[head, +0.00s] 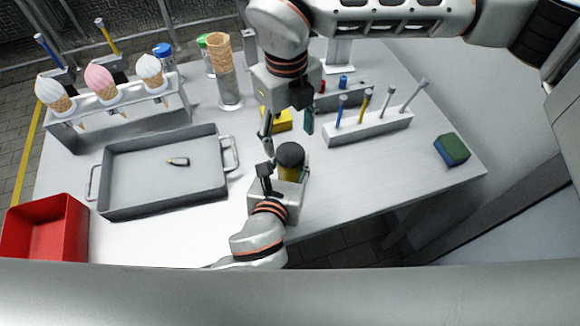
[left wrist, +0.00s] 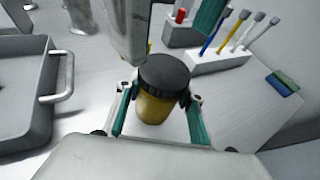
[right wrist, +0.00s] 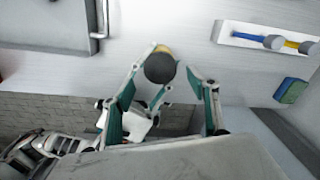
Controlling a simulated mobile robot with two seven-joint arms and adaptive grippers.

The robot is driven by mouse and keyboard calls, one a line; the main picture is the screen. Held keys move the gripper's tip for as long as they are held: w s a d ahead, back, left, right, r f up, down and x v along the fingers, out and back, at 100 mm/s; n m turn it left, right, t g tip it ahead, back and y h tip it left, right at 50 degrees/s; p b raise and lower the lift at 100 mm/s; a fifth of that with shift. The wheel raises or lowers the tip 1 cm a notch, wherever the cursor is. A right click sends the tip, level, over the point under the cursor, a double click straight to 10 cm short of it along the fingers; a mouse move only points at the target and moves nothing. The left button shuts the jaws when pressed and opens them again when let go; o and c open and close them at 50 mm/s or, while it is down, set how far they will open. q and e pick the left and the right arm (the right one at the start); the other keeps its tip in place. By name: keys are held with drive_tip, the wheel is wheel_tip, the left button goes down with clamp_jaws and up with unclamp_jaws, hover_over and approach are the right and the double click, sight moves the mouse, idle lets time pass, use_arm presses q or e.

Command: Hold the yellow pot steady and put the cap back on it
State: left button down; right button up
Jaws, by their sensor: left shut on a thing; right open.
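The yellow pot (head: 290,174) stands upright near the table's front edge, and the black cap (head: 290,154) sits on its top. The left wrist view shows the pot (left wrist: 152,108) between my left fingers with the cap (left wrist: 163,73) above them. My left gripper (head: 284,178) is shut on the pot's sides. My right gripper (head: 288,140) is open above the cap, its fingers spread to either side. In the right wrist view the cap (right wrist: 160,68) lies between the open fingertips, apart from them. Whether the cap is fully seated cannot be told.
A grey tray (head: 112,180) with a small dark item lies to the left, and a red bin (head: 45,230) beyond it. A white rack (head: 370,126) with several tools and a green-blue block (head: 452,149) are to the right. A yellow object (head: 284,121) is behind my right gripper.

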sight(290, 152)
drive_tip(key=shift+c, duration=0.3)
drive_tip(key=n, duration=0.2)
drive_tip(key=r+n, duration=0.1)
drive_tip(key=n, duration=0.1)
drive_tip(key=shift+r+n, duration=0.2)
drive_tip(key=shift+n, duration=0.1)
drive_tip(key=n, duration=0.2)
drive_tip(key=r+n, duration=0.1)
drive_tip(key=n, duration=0.2)
drive_tip(key=shift+r+n, duration=0.3)
drive_tip(key=shift+r, duration=0.05)
drive_tip(key=shift+d+f, duration=0.1)
drive_tip(key=shift+f, duration=3.95)
drive_tip(key=c, duration=1.2)
drive_tip(key=shift+o, duration=0.2)
drive_tip(key=m, duration=0.5)
drive_tip(key=shift+m, duration=0.3)
